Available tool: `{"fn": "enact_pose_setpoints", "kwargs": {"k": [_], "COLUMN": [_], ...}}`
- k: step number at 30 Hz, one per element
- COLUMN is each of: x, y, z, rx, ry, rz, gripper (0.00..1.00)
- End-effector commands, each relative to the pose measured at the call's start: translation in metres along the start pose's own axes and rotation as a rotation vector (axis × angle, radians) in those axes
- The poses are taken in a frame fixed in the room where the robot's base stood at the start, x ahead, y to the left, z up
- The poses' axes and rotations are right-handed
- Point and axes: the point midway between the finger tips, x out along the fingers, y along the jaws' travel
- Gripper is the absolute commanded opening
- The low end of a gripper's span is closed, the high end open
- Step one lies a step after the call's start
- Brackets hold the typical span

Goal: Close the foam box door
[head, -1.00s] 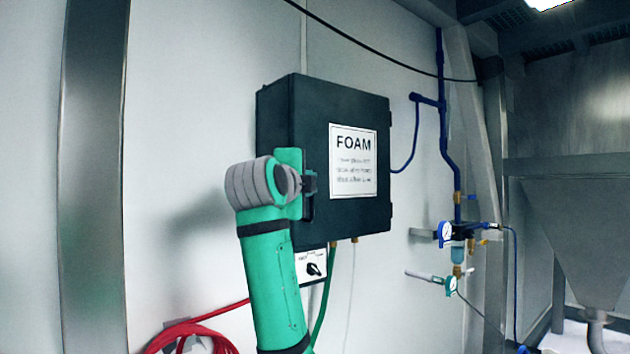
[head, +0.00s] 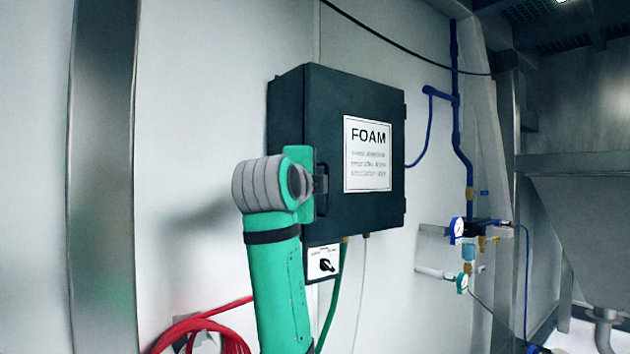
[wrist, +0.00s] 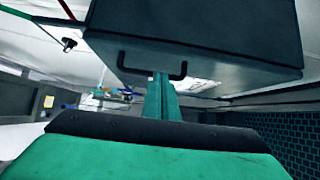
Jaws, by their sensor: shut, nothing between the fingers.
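The foam box (head: 290,110) is a dark box on the wall, with a white FOAM label on its door (head: 385,105). The door looks flush with the box body, with no gap that I can make out. Its black handle (head: 322,203) is on the door's left side, partly behind my gripper (head: 320,185). My gripper is shut and empty, right at the handle; I cannot tell whether it touches. In the wrist view the handle (wrist: 122,62) shows on the dark door (wrist: 220,60), with my narrow gripper fingers (wrist: 160,92) just below it.
A switch plate (head: 322,262) and a green hose (head: 334,290) are below the box. A red coiled hose (head: 205,328) hangs at the lower left. Blue pipes (head: 456,110) and gauges (head: 458,230) are to the right.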

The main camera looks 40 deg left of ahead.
Motion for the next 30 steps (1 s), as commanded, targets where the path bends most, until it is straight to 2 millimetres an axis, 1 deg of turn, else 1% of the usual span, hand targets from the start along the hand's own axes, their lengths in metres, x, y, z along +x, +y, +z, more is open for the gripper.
{"fn": "enact_pose_setpoints", "kwargs": {"k": [1, 3, 9, 13, 24, 30], "x": [-0.012, -0.022, -0.04, -0.045, -0.051, -0.05], "y": [-0.008, -0.012, -0.015, -0.016, -0.016, -0.016], "z": [0.009, 0.018, 0.044, 0.058, 0.075, 0.073], "rx": [0.004, 0.006, 0.01, 0.01, 0.01, 0.01], "ry": [-0.004, -0.001, 0.011, 0.014, 0.005, 0.008], "rz": [-0.012, -0.017, -0.022, -0.023, -0.023, -0.024], "gripper": [0.0, 0.0, 0.0, 0.0, 0.0, 0.0]}}
